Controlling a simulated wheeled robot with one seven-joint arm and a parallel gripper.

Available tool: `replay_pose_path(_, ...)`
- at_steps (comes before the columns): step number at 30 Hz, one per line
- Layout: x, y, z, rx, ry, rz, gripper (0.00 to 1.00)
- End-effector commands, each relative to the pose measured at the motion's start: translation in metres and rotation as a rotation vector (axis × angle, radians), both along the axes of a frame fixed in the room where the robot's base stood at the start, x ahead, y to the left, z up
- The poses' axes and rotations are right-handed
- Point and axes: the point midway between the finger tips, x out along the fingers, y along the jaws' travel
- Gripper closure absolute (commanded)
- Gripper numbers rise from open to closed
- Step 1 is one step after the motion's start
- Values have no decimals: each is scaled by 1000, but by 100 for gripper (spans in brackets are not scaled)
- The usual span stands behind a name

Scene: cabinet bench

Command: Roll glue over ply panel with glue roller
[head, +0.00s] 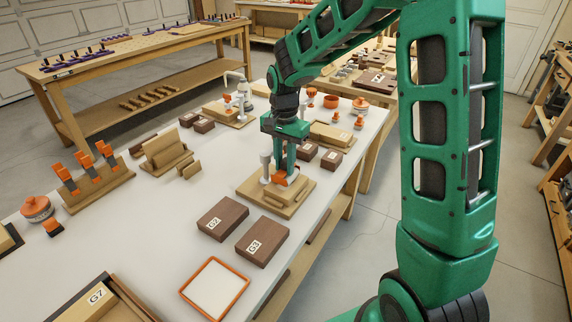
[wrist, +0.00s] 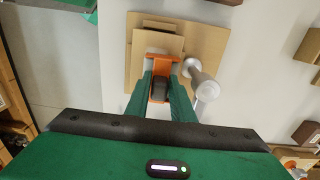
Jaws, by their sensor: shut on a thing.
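My gripper (head: 284,170) is shut on the glue roller (head: 288,179), which has an orange frame. In the wrist view my gripper (wrist: 161,92) has its green fingers on either side of the roller's dark handle, with the orange frame (wrist: 161,62) just beyond the fingertips. The roller is over the near edge of the tan ply panel (wrist: 157,44); I cannot tell whether it touches it. The panel lies on a larger tan board (wrist: 208,40). A grey clamp-like post (wrist: 201,84) stands right beside the panel. The roller's underside is hidden.
A white tray with an orange rim (head: 215,288) lies near the front edge. Dark blocks marked G2 (head: 223,217) and G3 (head: 262,242) lie between it and the board. An orange-handled tool rack (head: 97,183) stands left.

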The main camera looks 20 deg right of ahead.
Motion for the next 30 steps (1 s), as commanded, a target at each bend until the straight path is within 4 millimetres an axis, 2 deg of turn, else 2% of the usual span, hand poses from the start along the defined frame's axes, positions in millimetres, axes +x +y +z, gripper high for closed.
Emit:
replay_pose_path(8,0,0,4,0,0,0,96)
replay_pose_path(30,0,0,54,0,-1,-1,96)
